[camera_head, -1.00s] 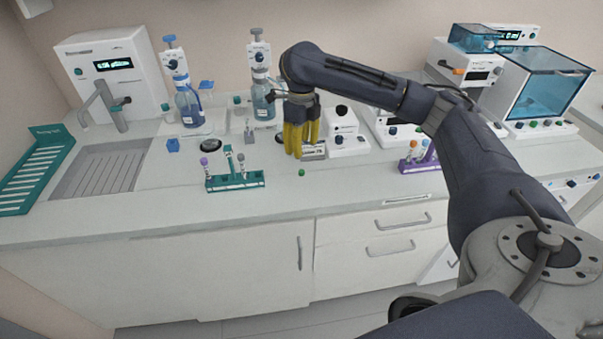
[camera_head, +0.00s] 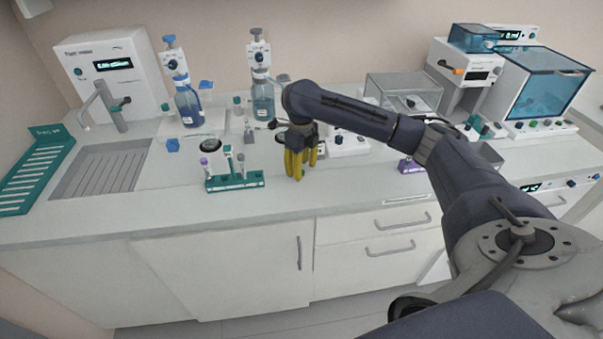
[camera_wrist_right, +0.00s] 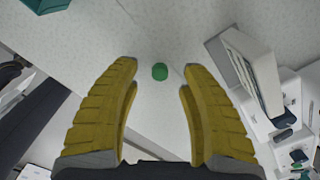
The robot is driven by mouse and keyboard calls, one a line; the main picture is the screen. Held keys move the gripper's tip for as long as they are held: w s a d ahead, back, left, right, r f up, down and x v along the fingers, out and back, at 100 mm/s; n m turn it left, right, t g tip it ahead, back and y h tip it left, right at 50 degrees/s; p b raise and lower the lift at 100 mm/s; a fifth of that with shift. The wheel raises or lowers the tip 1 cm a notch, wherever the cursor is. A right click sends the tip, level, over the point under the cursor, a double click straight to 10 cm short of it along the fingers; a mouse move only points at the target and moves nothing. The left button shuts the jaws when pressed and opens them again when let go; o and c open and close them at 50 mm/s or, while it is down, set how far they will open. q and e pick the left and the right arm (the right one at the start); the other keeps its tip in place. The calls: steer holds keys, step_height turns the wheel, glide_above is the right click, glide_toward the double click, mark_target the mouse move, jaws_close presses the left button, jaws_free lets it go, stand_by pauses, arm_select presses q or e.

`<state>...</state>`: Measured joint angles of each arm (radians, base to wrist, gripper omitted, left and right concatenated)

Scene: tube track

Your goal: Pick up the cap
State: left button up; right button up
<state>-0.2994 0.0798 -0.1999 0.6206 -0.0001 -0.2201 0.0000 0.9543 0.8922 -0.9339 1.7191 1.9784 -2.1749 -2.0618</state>
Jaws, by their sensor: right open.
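The small green cap (camera_wrist_right: 160,72) lies on the white counter in the right wrist view. It sits between and slightly beyond the two yellow fingertips, not touching either. My right gripper (camera_wrist_right: 160,78) is open and empty, pointing down at the counter. In the head view my right gripper (camera_head: 298,176) is low over the counter, right of the teal tube rack (camera_head: 235,183), and the cap is hidden behind its fingers. My left gripper is not in view.
A white device (camera_wrist_right: 248,75) stands close to the right finger in the wrist view. A purple rack (camera_head: 410,166) is farther right in the head view. The counter front edge is clear.

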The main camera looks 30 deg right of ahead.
steer(key=shift+f, duration=0.9)
steer(key=shift+c, duration=0.5)
jaws_close()
